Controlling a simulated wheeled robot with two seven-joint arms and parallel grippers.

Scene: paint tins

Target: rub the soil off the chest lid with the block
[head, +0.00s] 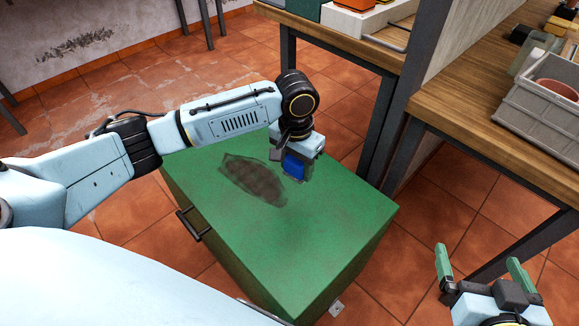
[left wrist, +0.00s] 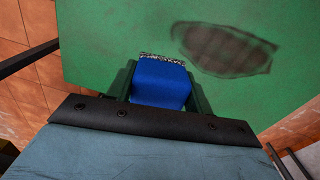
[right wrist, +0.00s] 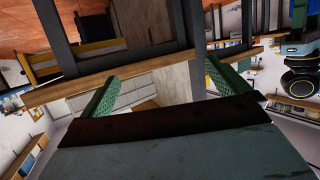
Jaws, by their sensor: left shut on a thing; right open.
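The green chest lid (head: 310,226) lies below my left arm, with a dark brown soil patch (head: 254,180) on its far left half. The patch also shows at the upper right in the left wrist view (left wrist: 222,49). My left gripper (head: 295,172) is shut on a blue block (head: 293,166), which has a grey speckled edge at its far end in the left wrist view (left wrist: 160,82). The block is to the right of the patch, over the lid; whether it touches the lid I cannot tell. My right gripper (head: 485,268) is open and empty, right of the chest.
A wooden workbench (head: 470,101) with dark legs stands at the right, bearing a grey crate (head: 535,120) with a terracotta pot. A black handle (head: 188,225) sticks out of the chest's left side. Tiled floor (head: 137,211) surrounds the chest.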

